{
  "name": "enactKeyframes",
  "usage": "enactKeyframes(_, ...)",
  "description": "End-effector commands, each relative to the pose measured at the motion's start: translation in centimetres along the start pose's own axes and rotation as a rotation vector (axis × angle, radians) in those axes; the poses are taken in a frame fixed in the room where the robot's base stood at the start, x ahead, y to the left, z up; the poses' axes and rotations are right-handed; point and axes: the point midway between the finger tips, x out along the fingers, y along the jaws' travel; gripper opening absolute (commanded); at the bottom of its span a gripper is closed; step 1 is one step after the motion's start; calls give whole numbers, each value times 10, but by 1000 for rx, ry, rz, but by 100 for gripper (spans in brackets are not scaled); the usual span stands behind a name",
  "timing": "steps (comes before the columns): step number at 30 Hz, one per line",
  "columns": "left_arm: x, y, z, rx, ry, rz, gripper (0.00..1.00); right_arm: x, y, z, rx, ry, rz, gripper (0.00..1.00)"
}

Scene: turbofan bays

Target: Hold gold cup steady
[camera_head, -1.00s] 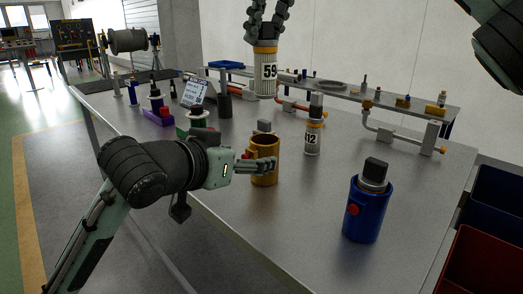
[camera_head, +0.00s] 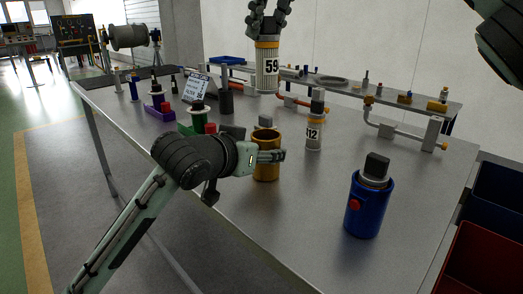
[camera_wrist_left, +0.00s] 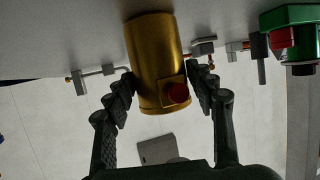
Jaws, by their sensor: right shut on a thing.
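The gold cup (camera_head: 266,172) stands upright on the grey table. It has a red knob on a square boss, seen in the left wrist view on the cup (camera_wrist_left: 155,60). My left gripper (camera_head: 272,156) is at the cup's near side. In the left wrist view its two fingers (camera_wrist_left: 162,80) are spread, one on each side of the cup, very close to its wall; contact is not clear. My right gripper (camera_head: 268,28) is shut on the top of a white canister marked 59 (camera_head: 267,68) and holds it upright towards the back of the table.
A canister marked 12 (camera_head: 313,138) stands right of the cup. A blue container with a red knob (camera_head: 366,208) stands at front right. Green (camera_head: 190,127) and purple (camera_head: 158,112) holders and a small sign (camera_head: 196,89) are on the left. The front middle table is clear.

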Motion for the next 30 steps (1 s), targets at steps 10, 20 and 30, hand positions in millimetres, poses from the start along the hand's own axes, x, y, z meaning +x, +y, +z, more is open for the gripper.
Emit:
enactKeyframes(10,0,0,0,0,0,0,13,0,0,0,0,-1,0,0)
enactKeyframes(20,0,0,0,0,-1,0,13,36,0,-15,-2,-3,-5,0)
enactKeyframes(30,0,0,0,0,-1,0,13,38,0,-15,-1,-2,-1,0)
